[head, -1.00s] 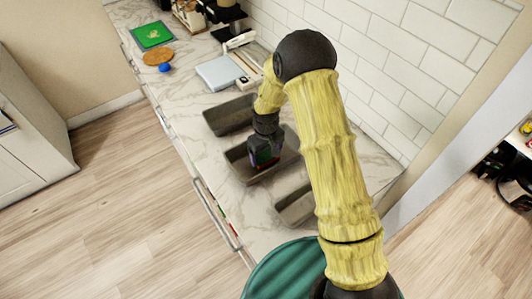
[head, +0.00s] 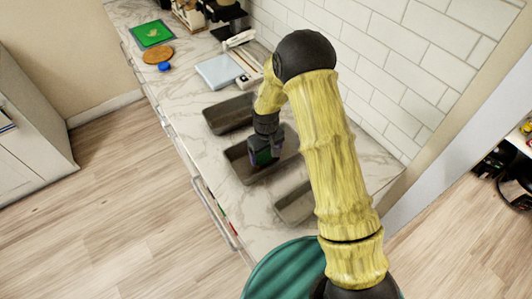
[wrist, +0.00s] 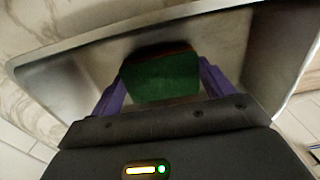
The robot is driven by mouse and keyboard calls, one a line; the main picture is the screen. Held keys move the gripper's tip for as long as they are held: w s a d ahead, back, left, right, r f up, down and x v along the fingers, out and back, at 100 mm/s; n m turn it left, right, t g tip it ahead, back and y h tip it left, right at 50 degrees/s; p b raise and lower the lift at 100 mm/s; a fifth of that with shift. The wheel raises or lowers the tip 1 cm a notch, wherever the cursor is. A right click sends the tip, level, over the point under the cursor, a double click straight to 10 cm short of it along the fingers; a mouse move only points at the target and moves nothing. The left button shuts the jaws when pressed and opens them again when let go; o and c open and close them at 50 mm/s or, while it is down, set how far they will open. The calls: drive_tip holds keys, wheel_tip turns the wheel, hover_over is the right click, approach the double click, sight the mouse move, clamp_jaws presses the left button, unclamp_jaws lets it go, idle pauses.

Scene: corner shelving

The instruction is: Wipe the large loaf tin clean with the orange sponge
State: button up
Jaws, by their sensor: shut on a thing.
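The middle grey loaf tin (head: 236,160) looks the largest of three on the counter; it fills much of the wrist view (wrist: 70,78), with brownish smears inside. My gripper (head: 264,152) is in this tin, pointing down. In the wrist view its purple fingers (wrist: 160,82) are shut on the sponge (wrist: 160,80), which shows a dark green face and a thin orange-brown top edge. Whether the sponge touches the tin's floor I cannot tell. My arm hides part of the tin in the head view.
Another tin (head: 228,114) lies behind and a third (head: 293,207) in front, partly behind my arm. A kitchen scale (head: 220,70), a blue object (head: 164,66), a round wooden board (head: 159,54) and a green board (head: 152,35) sit farther back. A tiled wall (head: 390,60) bounds the right.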

drive_tip(key=shift+f, duration=0.2)
drive_tip(key=shift+w+d, duration=0.5)
drive_tip(key=shift+w, duration=0.2)
drive_tip(key=shift+w+d, duration=0.2)
drive_tip(key=shift+d, duration=0.05)
drive_tip(key=shift+s+d, duration=0.1)
drive_tip(key=shift+w+d, duration=0.55)
drive_tip(key=shift+w, duration=0.1)
